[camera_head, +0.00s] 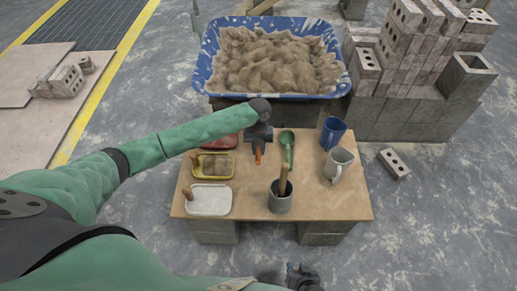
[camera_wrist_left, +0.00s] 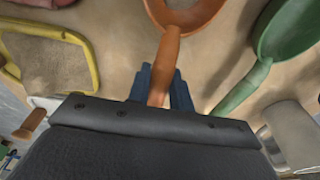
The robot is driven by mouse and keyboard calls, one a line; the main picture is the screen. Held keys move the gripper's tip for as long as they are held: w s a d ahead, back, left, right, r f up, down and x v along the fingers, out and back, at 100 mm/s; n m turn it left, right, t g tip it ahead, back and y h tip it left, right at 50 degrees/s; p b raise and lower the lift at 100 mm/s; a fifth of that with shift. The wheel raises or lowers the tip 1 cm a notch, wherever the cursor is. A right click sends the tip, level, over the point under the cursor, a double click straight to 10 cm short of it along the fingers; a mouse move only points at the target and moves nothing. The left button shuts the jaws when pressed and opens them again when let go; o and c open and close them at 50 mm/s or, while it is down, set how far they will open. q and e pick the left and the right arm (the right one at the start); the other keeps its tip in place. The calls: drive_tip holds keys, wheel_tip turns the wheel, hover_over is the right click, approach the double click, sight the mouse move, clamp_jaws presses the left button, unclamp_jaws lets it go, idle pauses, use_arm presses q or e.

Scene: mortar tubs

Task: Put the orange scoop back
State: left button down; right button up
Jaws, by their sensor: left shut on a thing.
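The orange scoop (camera_head: 257,158) is mostly hidden under my left gripper in the head view; only part of its orange handle shows. In the left wrist view its round bowl is cut off at the top edge and its handle (camera_wrist_left: 166,62) runs down between the blue fingers. My left gripper (camera_head: 258,146) is shut on that handle, over the back middle of the wooden table (camera_head: 245,205). Its fingertips also show in the left wrist view (camera_wrist_left: 160,88). I cannot tell whether the scoop touches the table. My right gripper (camera_head: 302,277) is at the bottom edge, away from the table; its opening is unclear.
Red (camera_head: 222,140), yellow (camera_head: 234,167) and white (camera_head: 222,210) tubs line the table's left side. A green scoop (camera_head: 287,140) lies just right of my left gripper. A blue mortar tub (camera_head: 209,72) is behind.

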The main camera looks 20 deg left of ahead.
use_arm(q)
drive_tip(key=shift+f, duration=0.2)
drive_tip(key=c, duration=1.2)
unclamp_jaws()
drive_tip(key=shift+o, duration=0.2)
drive_tip(key=shift+r, duration=0.1)
